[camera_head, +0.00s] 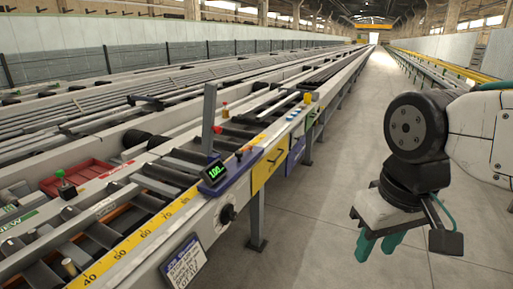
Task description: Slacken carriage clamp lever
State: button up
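A blue carriage (232,178) with a lit green readout (215,173) sits on the yellow scale rail of the runout table. A small dark lever with an orange end (245,149) stands at the carriage's far end. A round black knob (228,214) is on the rail side below it. I cannot tell for certain which part is the clamp lever, or its clamped state. My gripper (378,246) hangs at the right over the floor, well apart from the carriage. Its two green fingers point down, are spread apart and hold nothing.
A grey upright post (209,118) rises behind the carriage. A yellow panel (270,164), a hanging notice sign (184,265) and a table leg (257,220) line the near side. A red tray (78,177) lies at left. The concrete aisle (310,235) between table and gripper is clear.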

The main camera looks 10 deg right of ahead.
aim_at(251, 146)
jog(key=u, duration=0.4)
jog(key=i, duration=1.2)
jog(key=z, duration=0.55)
